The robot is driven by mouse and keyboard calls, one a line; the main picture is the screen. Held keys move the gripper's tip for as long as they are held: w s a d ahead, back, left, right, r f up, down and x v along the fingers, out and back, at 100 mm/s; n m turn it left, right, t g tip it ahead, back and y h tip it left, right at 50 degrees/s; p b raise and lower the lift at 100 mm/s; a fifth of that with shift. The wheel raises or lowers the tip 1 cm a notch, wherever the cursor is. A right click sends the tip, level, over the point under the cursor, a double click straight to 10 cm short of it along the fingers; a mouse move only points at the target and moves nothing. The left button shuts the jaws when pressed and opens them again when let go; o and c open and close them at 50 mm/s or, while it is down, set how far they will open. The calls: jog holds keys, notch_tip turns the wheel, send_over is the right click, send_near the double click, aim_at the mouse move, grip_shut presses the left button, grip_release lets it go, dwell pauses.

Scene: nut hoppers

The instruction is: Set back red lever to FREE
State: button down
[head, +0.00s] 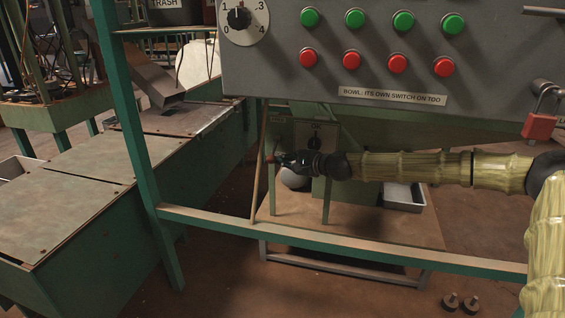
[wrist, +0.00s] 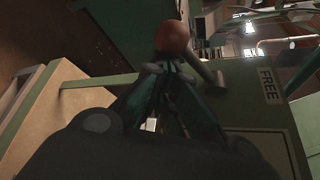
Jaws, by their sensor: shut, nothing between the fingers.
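The red lever's round knob (wrist: 172,37) sits just beyond my fingertips in the wrist view. A short grey rod beside it slopes down to the right toward a green housing. The FREE label (wrist: 270,85) is on that housing, right of the knob. My gripper (wrist: 163,72) is shut with nothing between its fingers, close to the knob; I cannot tell whether they touch. In the head view my gripper (head: 280,159) reaches left under the grey panel, with a bit of the red knob (head: 270,158) at its tip. The lever's rod is mostly hidden there.
The grey panel (head: 330,75) with green and red buttons hangs above my arm. A green frame post (head: 130,130) and a crossbar (head: 350,240) stand near. A padlock (head: 538,125) hangs at right. A metal tray (head: 403,197) is below my arm.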

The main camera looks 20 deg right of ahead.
jog(key=shift+s+a+r, duration=0.2)
jog(key=shift+s+r, duration=0.1)
jog(key=shift+r, duration=0.1)
jog(key=shift+f, duration=0.1)
notch_tip(320, 180, down, 3)
jog(key=w+d+b, duration=0.2)
jog(key=b, duration=0.1)
jog(key=r+p+v, duration=0.1)
jog(key=p+v, duration=0.3)
jog(key=v, duration=0.6)
jog(key=shift+w+d+p, duration=0.25)
jog(key=shift+p, duration=0.1)
